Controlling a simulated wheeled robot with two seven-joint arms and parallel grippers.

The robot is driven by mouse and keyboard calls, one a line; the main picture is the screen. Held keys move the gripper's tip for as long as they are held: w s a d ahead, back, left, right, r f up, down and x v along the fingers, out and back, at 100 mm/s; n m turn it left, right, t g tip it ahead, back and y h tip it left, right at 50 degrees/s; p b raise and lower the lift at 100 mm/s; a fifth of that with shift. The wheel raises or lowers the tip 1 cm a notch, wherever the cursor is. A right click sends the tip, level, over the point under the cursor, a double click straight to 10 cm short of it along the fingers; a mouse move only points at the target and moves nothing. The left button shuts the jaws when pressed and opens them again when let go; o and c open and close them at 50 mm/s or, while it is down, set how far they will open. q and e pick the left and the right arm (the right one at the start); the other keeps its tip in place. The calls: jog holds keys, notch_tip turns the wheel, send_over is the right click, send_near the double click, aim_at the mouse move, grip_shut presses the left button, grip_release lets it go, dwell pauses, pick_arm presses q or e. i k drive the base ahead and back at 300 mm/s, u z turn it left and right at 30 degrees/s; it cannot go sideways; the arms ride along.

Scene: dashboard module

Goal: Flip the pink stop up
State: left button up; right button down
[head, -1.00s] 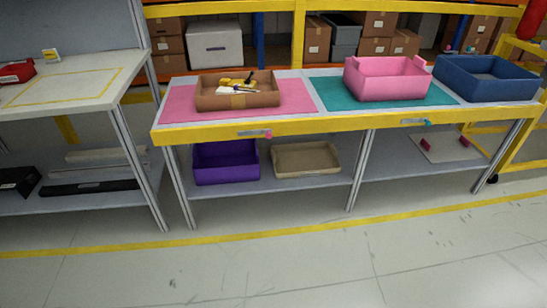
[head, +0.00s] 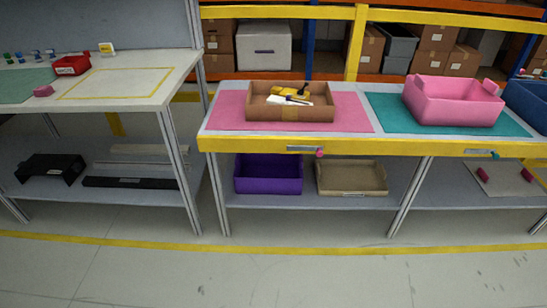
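A small pink piece (head: 320,153), which looks like the pink stop, sits at the right end of a metal strip (head: 302,149) on the yellow front edge of the right-hand table (head: 226,146). It is too small to tell whether it is up or down. A similar teal piece (head: 495,155) sits farther right on the same edge. Neither of my grippers is in view.
A brown box with tools (head: 288,115) and a pink bin (head: 455,105) stand on the right table. A white-topped table (head: 152,97) stands at left, with a gap between them. The floor (head: 300,278) in front is clear.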

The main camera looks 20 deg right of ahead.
aim_at(319, 149)
jog(key=u, duration=0.05)
jog(key=i, duration=0.95)
jog(key=z, duration=0.75)
